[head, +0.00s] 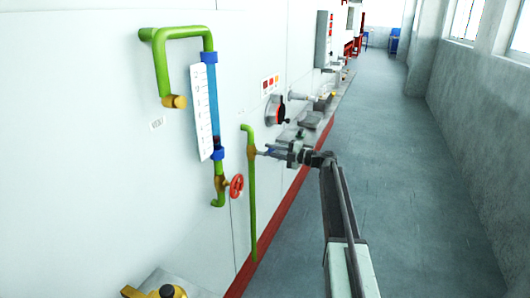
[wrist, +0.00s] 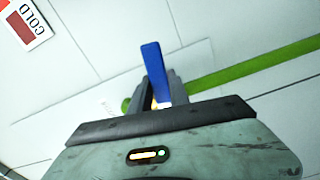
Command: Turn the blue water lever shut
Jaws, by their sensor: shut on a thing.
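The blue lever (wrist: 152,62) stands up between the two fingers of my gripper (wrist: 161,90) in the wrist view. My gripper is shut on it, and the lever's upper part sticks out past the fingers. In the head view my gripper (head: 265,153) reaches the brass valve (head: 251,154) on the thin upright green pipe (head: 252,205). The lever itself is too small or hidden to make out there. The green pipe (wrist: 255,68) runs off to the right in the wrist view.
A white scale (head: 201,112) with a blue tube (head: 212,85), green pipes (head: 180,32) and a red handwheel (head: 236,186) are left of my gripper. Knobs and boxes stick out of the white wall beyond it. The grey floor (head: 400,200) on the right is clear.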

